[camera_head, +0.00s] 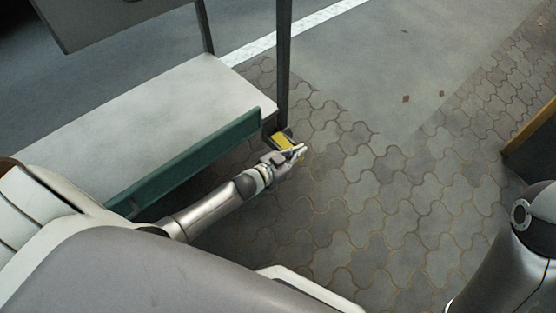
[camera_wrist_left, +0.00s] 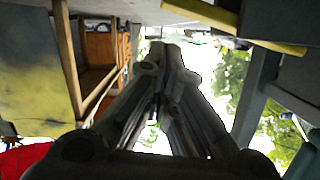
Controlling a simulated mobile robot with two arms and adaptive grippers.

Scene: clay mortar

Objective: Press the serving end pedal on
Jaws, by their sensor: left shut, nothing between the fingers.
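The pedal (camera_head: 281,140) is a small yellow plate in a dark frame. It sits low at the foot of a dark post, by the end of the stand's green board. My left gripper (camera_head: 300,150) is right beside the pedal in the head view, at its lower right; I cannot tell whether they touch. In the left wrist view my left gripper's fingers (camera_wrist_left: 168,48) come together at the tips, shut and empty. A worn yellow and dark surface (camera_wrist_left: 45,80) fills the left of that view; I cannot tell whether it is the pedal. My right gripper is not in view.
The stand has a pale counter top (camera_head: 150,105), a green front board (camera_head: 195,162) and a dark upright post (camera_head: 283,65). Paving (camera_head: 380,200) to the right of the stand is clear. A wooden-edged object (camera_head: 530,135) stands at the right edge.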

